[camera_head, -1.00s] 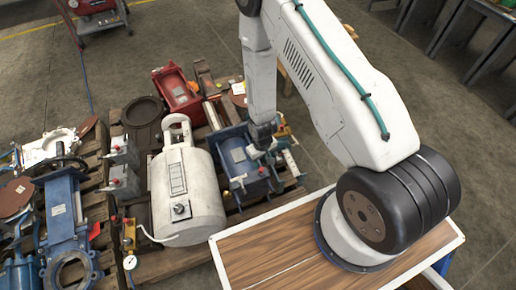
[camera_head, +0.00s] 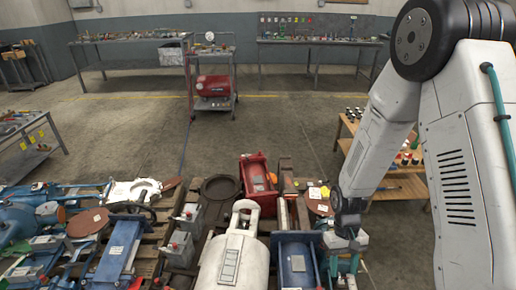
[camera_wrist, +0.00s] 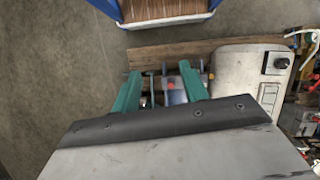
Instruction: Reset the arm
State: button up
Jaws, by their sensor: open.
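My white arm comes down from the right side of the head view. My gripper (camera_head: 347,264) is low over the right end of the pallet load, beside a blue flanged part (camera_head: 297,264). In the wrist view, my gripper (camera_wrist: 160,82) shows two teal fingers spread apart. A small blue part with a red spot shows between and beyond the fingers; whether they touch it I cannot tell. A white cylindrical tank (camera_head: 232,262) stands left of the blue part in the head view.
Pallets hold blue valves (camera_head: 118,250), a red part (camera_head: 258,178) and a dark round flange (camera_head: 221,188). A wooden bench (camera_head: 400,188) stands behind my arm. A cart with a red machine (camera_head: 214,86) stands farther back. Open floor (camera_head: 130,135) lies between.

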jog(key=s+r+t, duration=0.2)
jog(key=s+r, duration=0.3)
jog(key=r, duration=0.7)
jog(key=s+d+r+t, duration=0.1)
jog(key=s+r, duration=0.4)
jog(key=r, duration=0.7)
jog(key=s+d+r+m+t, duration=0.1)
jog(key=s+r, duration=0.4)
jog(key=r, duration=0.7)
jog(key=shift+t, duration=0.9)
